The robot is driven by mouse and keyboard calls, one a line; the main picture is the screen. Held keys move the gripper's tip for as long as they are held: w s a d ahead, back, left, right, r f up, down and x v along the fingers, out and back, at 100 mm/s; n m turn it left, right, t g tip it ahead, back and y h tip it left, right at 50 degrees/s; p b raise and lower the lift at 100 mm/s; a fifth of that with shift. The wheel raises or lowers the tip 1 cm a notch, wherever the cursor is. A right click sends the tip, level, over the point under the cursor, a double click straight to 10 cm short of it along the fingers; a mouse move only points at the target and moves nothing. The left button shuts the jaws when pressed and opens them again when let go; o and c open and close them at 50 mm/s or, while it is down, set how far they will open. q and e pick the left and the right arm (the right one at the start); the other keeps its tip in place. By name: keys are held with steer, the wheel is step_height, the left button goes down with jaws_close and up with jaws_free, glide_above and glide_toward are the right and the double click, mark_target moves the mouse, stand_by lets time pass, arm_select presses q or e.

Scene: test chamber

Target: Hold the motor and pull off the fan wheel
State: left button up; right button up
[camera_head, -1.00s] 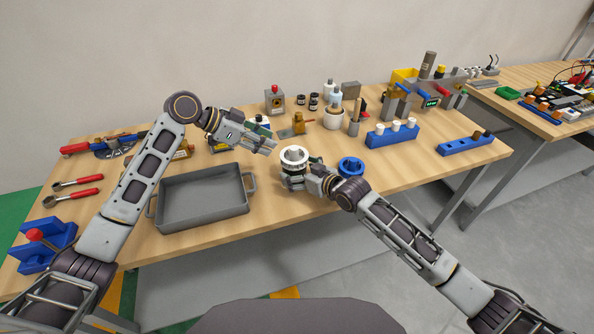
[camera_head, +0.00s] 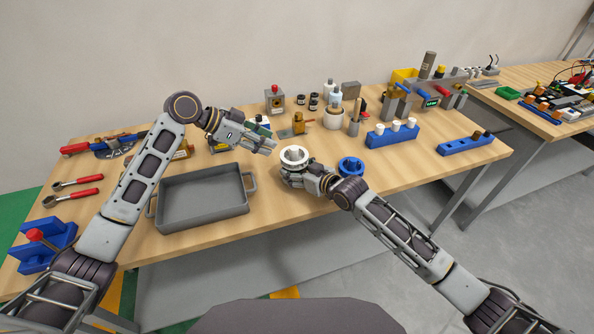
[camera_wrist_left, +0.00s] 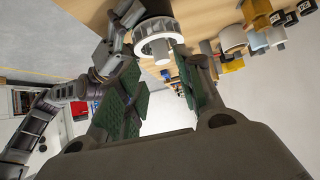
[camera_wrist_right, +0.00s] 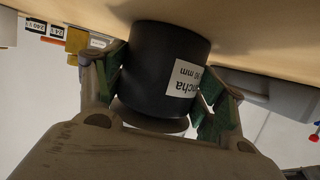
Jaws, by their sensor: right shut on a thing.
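The white fan wheel (camera_head: 295,155) sits on top of the dark motor near the table's front edge. The motor (camera_wrist_right: 160,60) is a black cylinder with a white label in the right wrist view. My right gripper (camera_head: 291,177) is shut on the motor from the right side, below the wheel; its green pads touch both sides. My left gripper (camera_head: 271,147) is open and empty, up and to the left of the wheel. In the left wrist view the fan wheel (camera_wrist_left: 154,38) shows beyond the parted fingers. The right gripper mostly hides the motor in the head view.
A grey tray (camera_head: 190,216) stands to the left. A blue round part (camera_head: 351,166) lies right of the motor. Blue racks (camera_head: 391,137) and several small items stand farther back. Red-handled tools lie at far left. Bare wood lies around the motor.

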stand_by(0.4)
arm_select(q)
steer(key=o, duration=0.7)
steer(key=shift+d, duration=0.15)
steer(key=o, duration=0.7)
steer(key=shift+w+d+r+g+y, duration=0.15)
steer(key=shift+d+g+y, duration=0.2)
steer(key=shift+d, duration=0.4)
steer(key=shift+o, duration=0.2)
steer(key=shift+w+d+m+g+y, duration=0.15)
steer(key=shift+d+g+y, duration=0.15)
steer(key=shift+d, duration=0.4)
steer(key=shift+w+d+m+g+y, duration=0.15)
steer(key=shift+d+y, duration=0.1)
steer(key=shift+d, duration=0.4)
steer(key=shift+d+r+g+y, duration=0.2)
steer(key=shift+d+y, duration=0.15)
steer(key=shift+d, duration=0.15)
steer(key=shift+d+r+g+y, duration=0.1)
steer(key=shift+d+g+y, duration=0.1)
steer(key=shift+d+y, duration=0.25)
steer(key=shift+w+d+r+y, duration=0.15)
steer(key=shift+d+r+y, duration=0.15)
steer(key=shift+d+y, duration=0.2)
steer(key=shift+w+r+y, duration=0.3)
steer(key=shift+r+y, duration=0.5)
steer(key=shift+y, duration=0.2)
steer(key=shift+w+r+y, duration=0.3)
steer(key=shift+r+y, duration=0.5)
steer(key=shift+y, duration=0.2)
